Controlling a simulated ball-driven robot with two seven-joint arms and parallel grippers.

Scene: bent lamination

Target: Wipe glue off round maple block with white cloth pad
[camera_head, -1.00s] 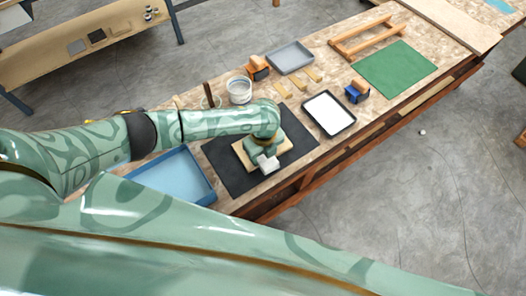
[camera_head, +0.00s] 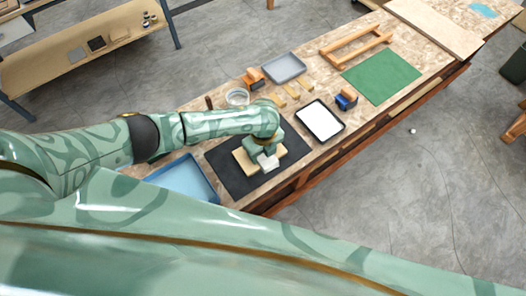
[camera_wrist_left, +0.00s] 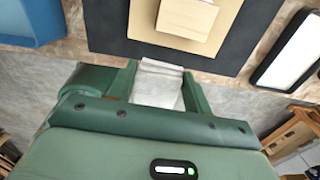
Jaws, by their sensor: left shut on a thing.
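My left gripper (camera_wrist_left: 160,92) is shut on the white cloth pad (camera_wrist_left: 158,82), which sticks out between its fingers. In the head view the gripper (camera_head: 265,150) and the pad (camera_head: 268,162) are over the pale wooden piece (camera_head: 243,161) on the black mat (camera_head: 226,170). In the left wrist view a smaller pale block (camera_wrist_left: 187,17) lies on a larger pale wooden piece (camera_wrist_left: 145,22), beyond the pad and apart from it in the picture. I cannot make out a round outline or any glue. My right gripper is not in view.
A blue tray (camera_head: 211,189) is left of the mat, and a black-rimmed white tray (camera_head: 342,125) is right of it. A clear tub (camera_head: 237,97), wooden strips, a grey tray (camera_head: 284,67) and a green mat (camera_head: 382,76) lie farther back on the bench.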

